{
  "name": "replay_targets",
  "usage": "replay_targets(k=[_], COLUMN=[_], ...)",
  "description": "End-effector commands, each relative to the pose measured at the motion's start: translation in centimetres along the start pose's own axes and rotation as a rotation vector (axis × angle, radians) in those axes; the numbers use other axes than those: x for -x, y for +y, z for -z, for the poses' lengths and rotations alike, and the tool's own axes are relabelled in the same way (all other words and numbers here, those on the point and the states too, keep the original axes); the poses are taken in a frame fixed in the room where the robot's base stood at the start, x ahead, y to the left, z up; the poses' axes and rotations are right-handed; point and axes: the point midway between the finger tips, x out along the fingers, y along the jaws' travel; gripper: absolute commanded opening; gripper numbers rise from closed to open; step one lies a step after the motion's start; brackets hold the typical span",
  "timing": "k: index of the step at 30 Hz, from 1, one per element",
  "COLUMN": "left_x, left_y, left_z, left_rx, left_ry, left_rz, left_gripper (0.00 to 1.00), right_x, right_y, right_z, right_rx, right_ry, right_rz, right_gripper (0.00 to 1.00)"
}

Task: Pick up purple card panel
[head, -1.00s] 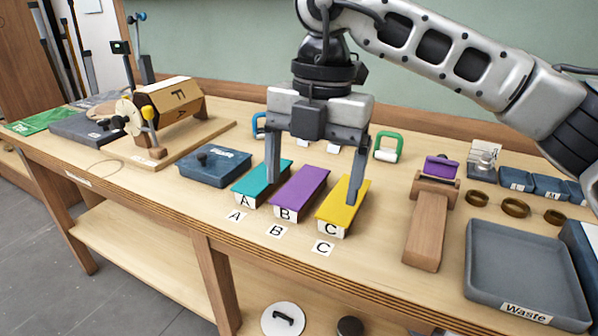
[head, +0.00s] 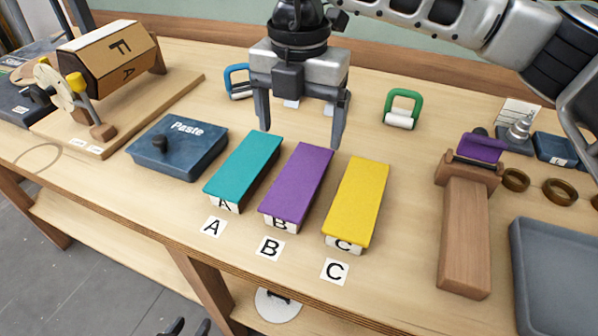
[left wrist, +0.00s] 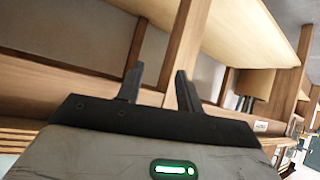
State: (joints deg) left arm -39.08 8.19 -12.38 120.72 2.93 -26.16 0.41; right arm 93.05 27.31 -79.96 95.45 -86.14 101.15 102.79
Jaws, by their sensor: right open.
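The purple card panel (head: 298,183) lies in the middle of a row in the head view, on a stack with a B label, between the teal panel (head: 244,165) and the yellow panel (head: 358,203). My right gripper (head: 302,138) is open and empty, fingers pointing down. It appears just beyond the far end of the purple panel, apart from it. My left gripper (head: 188,328) shows only as dark fingertips at the bottom edge. In the left wrist view my left gripper (left wrist: 158,86) has its fingers apart with nothing between them.
Letter cards A, B and C (head: 269,248) lie in front of the row. A blue Paste box (head: 190,135) is left. A wooden tool (head: 465,230) with a purple piece and a grey tray (head: 565,265) are right. Green (head: 403,104) and blue handled rollers lie behind.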

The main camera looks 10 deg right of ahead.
Motion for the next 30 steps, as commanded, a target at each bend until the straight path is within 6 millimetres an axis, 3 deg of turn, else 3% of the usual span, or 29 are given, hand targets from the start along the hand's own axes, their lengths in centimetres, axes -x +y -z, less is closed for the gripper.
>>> replay_targets(k=[3, 11, 19, 29, 30], left_x=[0.1, 0.2, 0.4, 0.3, 0.3], left_y=[0.0, -0.1, -0.2, -0.2, -0.2], left_z=[0.2, 0.6, 0.8, 0.4, 0.4], left_rx=[-0.004, -0.009, -0.024, -0.028, -0.028], left_ry=[0.0, 0.004, -0.006, -0.014, -0.014], left_rz=[0.001, 0.003, 0.009, 0.009, 0.009], left_gripper=[0.36, 0.36, 0.36, 0.36, 0.36], right_x=[-2.1, -4.0, -7.8, -8.7, -8.7], right_y=[0.0, 0.0, -0.1, -0.1, -0.1], right_z=[0.0, 0.0, 0.0, 0.0, 0.0], right_rx=[0.001, 0.001, 0.001, 0.002, 0.002], right_ry=[0.002, 0.001, 0.002, 0.0, 0.0], right_rz=[0.001, 0.0, 0.001, -0.001, -0.001], right_gripper=[0.87, 0.87, 0.87, 0.87, 0.76])
